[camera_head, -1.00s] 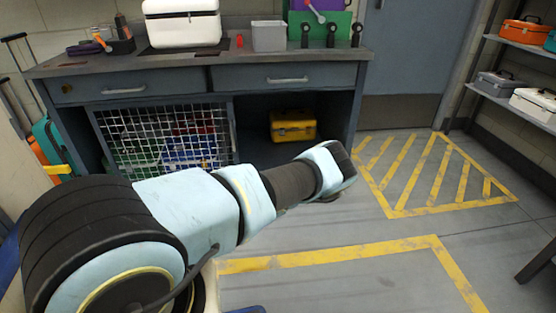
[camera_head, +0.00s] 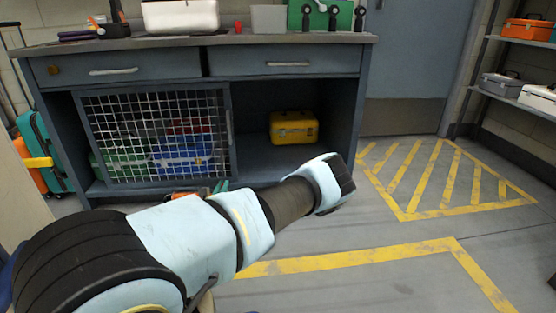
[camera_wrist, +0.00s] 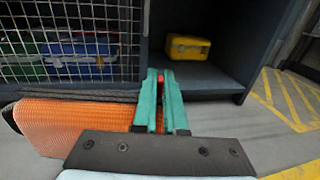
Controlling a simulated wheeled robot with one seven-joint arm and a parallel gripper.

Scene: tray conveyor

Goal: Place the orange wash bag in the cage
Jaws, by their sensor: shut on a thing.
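The orange wash bag (camera_wrist: 75,125) has a ribbed orange side and a dark grey edge. It fills the lower left of the wrist view. My gripper (camera_wrist: 160,85) has green fingers, close together, shut on the bag's right end. In the head view the gripper (camera_head: 220,186) and a sliver of the bag (camera_head: 181,195) show above my arm, which hides the rest. The cage (camera_head: 155,95) is the mesh-fronted part under the workbench, with blue, green and red boxes behind the mesh. The bag is in front of it, near its lower edge.
Right of the mesh is an open bay with a yellow toolbox (camera_head: 293,127) at its back and bare shelf before it. The workbench (camera_head: 200,43) carries a white case (camera_head: 180,16). A teal suitcase (camera_head: 46,150) stands at left. Striped floor at right is clear.

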